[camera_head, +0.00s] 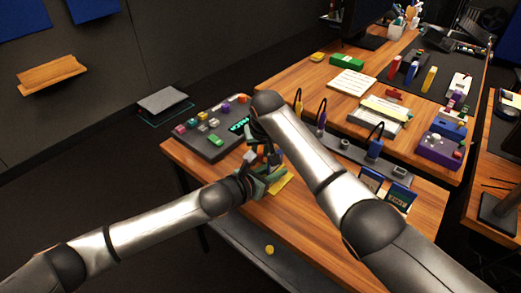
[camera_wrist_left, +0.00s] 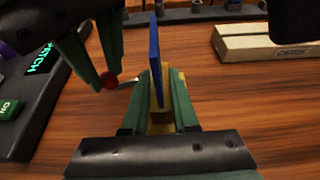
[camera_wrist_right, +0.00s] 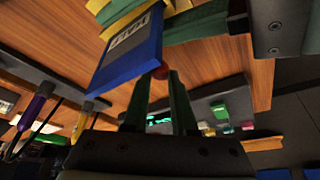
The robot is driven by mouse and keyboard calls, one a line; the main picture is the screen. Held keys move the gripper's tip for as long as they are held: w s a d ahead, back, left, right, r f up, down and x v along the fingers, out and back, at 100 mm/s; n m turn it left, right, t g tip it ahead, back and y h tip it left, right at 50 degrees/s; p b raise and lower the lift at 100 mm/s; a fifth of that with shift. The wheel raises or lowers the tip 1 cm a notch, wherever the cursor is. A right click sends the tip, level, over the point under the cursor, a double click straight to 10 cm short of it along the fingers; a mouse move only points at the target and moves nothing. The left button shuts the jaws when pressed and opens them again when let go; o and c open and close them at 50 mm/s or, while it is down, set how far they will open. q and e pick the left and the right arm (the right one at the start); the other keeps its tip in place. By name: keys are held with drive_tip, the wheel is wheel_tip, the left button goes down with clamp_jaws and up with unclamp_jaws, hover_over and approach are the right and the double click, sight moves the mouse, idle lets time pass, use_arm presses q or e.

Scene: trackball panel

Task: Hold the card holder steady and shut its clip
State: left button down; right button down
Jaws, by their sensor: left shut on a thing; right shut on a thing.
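The card holder is a yellow block (camera_wrist_left: 160,122) with a blue card (camera_wrist_left: 156,60) standing upright in it. My left gripper (camera_wrist_left: 162,78) is shut on the holder, with one green finger on each side. In the right wrist view the blue card (camera_wrist_right: 125,50) shows a pale label and the holder's yellow part (camera_wrist_right: 120,14) is partly hidden. The clip shows as a thin silver lever (camera_wrist_left: 127,82) with a red knob (camera_wrist_left: 109,81). My right gripper (camera_wrist_right: 160,80) is shut on this knob (camera_wrist_right: 161,71), beside the card. In the head view my arms hide most of the holder.
A dark panel (camera_head: 198,145) with coloured buttons and a lit screen lies left of the grippers. A grey rail (camera_head: 345,157) with cabled tools runs behind. Bare wooden tabletop (camera_head: 320,215) lies in front.

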drive_tip(key=n, duration=0.2)
drive_tip(key=s+n+y, duration=0.1)
drive_tip(key=n, duration=0.1)
drive_tip(key=shift+s+g, duration=0.2)
drive_tip(key=shift+g, duration=0.2)
drive_tip(key=shift+s+d+n+g+y, duration=0.1)
drive_tip(key=shift+s+n+g+y, duration=0.2)
drive_tip(key=shift+n, duration=0.6)
drive_tip(key=shift+s+d+n+g+y, duration=0.1)
drive_tip(key=shift+s+n+y, duration=0.25)
drive_tip(key=shift+n, duration=0.55)
drive_tip(key=c, duration=0.7)
unclamp_jaws()
drive_tip(key=v, duration=1.2)
